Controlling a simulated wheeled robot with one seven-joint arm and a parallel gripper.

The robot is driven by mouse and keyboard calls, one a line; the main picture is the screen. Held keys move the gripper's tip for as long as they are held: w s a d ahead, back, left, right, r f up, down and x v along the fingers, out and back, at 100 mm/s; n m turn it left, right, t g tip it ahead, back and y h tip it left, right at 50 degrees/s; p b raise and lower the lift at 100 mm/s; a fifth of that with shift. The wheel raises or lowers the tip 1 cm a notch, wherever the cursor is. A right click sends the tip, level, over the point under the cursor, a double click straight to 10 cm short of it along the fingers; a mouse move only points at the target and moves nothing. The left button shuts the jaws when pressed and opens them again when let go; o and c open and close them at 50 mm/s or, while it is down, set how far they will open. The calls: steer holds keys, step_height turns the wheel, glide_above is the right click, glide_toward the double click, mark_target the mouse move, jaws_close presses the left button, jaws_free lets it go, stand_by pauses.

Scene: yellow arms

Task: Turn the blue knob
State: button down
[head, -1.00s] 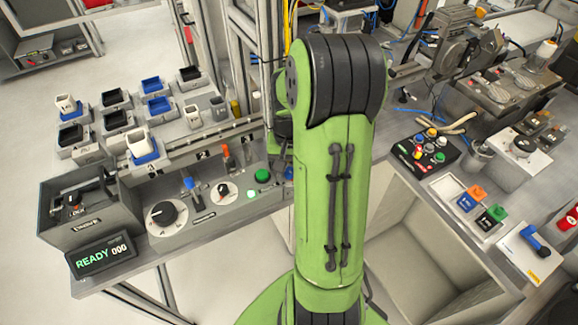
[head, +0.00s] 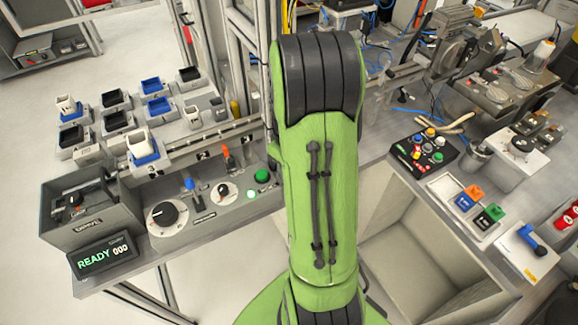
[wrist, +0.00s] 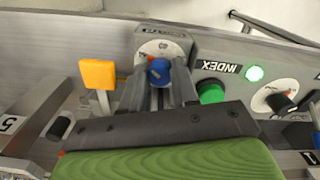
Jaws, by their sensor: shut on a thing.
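In the wrist view, the blue knob (wrist: 159,71) stands in front of a round white dial plate (wrist: 178,47) with markings. My gripper (wrist: 160,83) has its two grey fingers on either side of the knob, shut on it. The front of the knob shows between the fingers; its sides are partly covered. In the head view my green arm stands in the middle and hides my gripper. I cannot make out the held knob there.
In the wrist view an orange paddle (wrist: 99,75) stands close left of the fingers. A green button (wrist: 211,91), a lit green lamp (wrist: 254,73) and a black-knobbed dial (wrist: 281,101) lie to the right. The head view shows a control panel (head: 180,236) left of my arm.

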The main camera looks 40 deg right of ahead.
steer(key=shift+w+n, duration=0.1)
steer(key=shift+n, duration=0.7)
steer(key=c, duration=1.1)
jaws_free()
steer(key=shift+r, duration=0.1)
step_height(320, 180, up, 16)
steer(key=p, duration=0.4)
